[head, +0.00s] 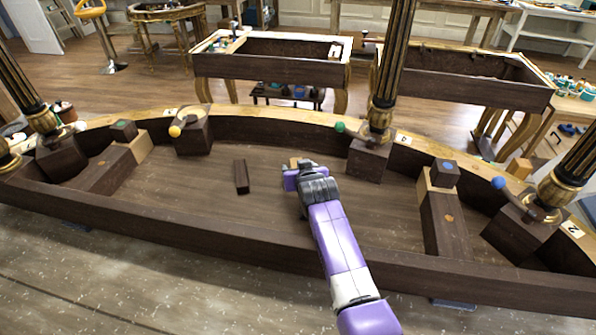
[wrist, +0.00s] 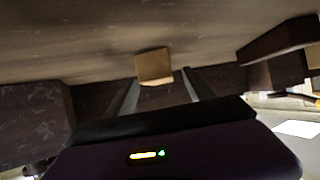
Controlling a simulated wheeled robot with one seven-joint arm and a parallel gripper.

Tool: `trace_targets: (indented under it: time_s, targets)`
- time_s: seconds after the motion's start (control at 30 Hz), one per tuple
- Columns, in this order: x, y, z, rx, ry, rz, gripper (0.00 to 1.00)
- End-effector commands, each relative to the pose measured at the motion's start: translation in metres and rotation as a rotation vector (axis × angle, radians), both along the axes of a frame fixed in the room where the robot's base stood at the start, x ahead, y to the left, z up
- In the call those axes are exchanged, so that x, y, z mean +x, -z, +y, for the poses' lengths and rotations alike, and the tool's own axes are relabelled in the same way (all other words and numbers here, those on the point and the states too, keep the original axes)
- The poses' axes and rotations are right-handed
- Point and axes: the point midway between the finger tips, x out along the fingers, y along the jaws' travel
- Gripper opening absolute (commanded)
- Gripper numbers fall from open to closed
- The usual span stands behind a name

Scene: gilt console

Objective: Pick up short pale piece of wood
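The short pale piece of wood (wrist: 154,66) lies on the dark floor of the console, just beyond and between my fingertips in the wrist view. In the head view only a small part of the pale piece (head: 294,162) shows behind my gripper. My gripper (wrist: 160,86) is open, its two fingers apart with nothing between them that I can see held. In the head view my purple and black gripper (head: 291,177) hangs low over the middle of the console, and its fingers are mostly hidden.
A dark wood bar (head: 241,177) lies to the left of my gripper. A gilt column (head: 391,60) rises at the back right. The floor around my gripper is mostly clear.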

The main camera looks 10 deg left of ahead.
Motion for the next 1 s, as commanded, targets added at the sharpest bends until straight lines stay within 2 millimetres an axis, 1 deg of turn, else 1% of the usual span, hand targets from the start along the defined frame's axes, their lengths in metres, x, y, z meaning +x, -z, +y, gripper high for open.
trace_targets:
  time_s: [0.03,0.17,0.2,0.27,0.3,0.33,0.6,0.77,0.87,0.97,1.0]
  targets:
    - [0.000,0.000,0.000,0.000,0.000,0.000,0.55]
    - [0.000,0.000,0.000,0.000,0.000,0.000,0.29]
    - [0.000,0.000,0.000,0.000,0.000,0.000,0.21]
    - [0.000,0.000,0.000,0.000,0.000,0.000,0.09]
    - [0.000,0.000,0.000,0.000,0.000,0.000,0.01]
    - [0.000,0.000,0.000,0.000,0.000,0.000,0.00]
    - [0.000,-0.001,0.000,0.000,0.000,-0.001,0.00]
    - [0.001,-0.010,0.000,0.001,0.000,-0.002,0.00]
    - [0.001,-0.023,0.000,0.001,0.000,-0.004,0.00]
    - [0.001,-0.044,0.000,0.002,0.000,-0.006,0.00]
    - [0.001,-0.055,0.000,0.002,0.000,-0.007,0.00]
